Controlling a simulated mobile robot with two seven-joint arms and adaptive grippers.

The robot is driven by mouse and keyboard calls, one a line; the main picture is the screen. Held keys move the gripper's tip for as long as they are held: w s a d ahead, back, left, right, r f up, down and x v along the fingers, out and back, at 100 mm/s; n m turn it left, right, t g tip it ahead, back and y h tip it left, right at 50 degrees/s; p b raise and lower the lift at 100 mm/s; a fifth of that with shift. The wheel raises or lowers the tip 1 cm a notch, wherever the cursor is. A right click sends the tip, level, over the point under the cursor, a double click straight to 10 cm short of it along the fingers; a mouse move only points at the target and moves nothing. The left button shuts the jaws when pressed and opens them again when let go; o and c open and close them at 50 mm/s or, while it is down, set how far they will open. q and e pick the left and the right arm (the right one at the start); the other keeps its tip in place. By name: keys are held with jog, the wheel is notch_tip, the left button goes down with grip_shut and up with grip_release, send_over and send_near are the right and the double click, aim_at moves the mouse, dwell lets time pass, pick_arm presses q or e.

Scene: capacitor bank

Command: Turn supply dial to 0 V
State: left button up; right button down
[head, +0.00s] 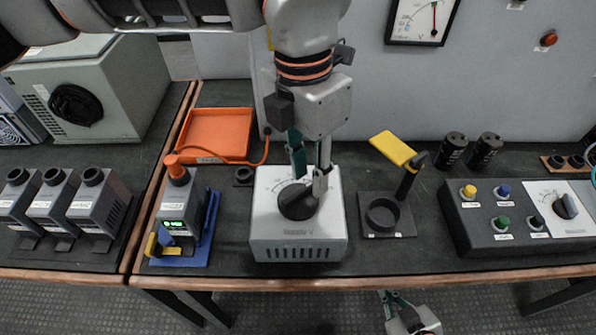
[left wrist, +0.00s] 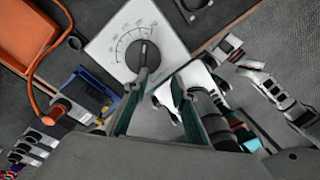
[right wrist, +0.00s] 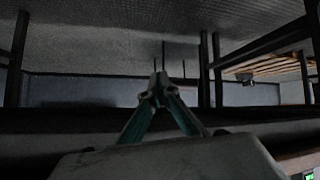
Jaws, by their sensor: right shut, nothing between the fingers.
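The supply box (head: 298,248) is a light grey unit labelled "Supply V" near the table's front edge. Its black round dial (head: 297,201) sits on the sloped white face, with a scale beside it whose numbers I cannot read. My left gripper (head: 311,180) comes down from above with its fingers apart, at the dial's upper right. In the left wrist view the dial (left wrist: 143,57) lies just beyond one fingertip; I cannot tell if they touch. The fingers partly hide the face. My right gripper (head: 400,300) is low, in front of the table edge; its fingertips meet in the right wrist view (right wrist: 159,86).
Left of the box are an orange tray (head: 216,134) with an orange cable and a grey device on a blue stand (head: 211,225). Right of it are a ring holder (head: 384,216), a yellow-handled tool (head: 393,149) and a button panel (head: 478,238). A meter (head: 422,18) hangs on the wall.

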aim_at(298, 193)
pick_arm(q)
jog(key=shift+w+a+t+y, duration=0.35)
jog(key=shift+w+a, duration=0.5)
jog(key=shift+w, duration=0.3)
notch_tip(298, 193, down, 7)
jog(key=shift+f+b, duration=0.15)
jog(key=shift+b, duration=0.45)
grip_shut()
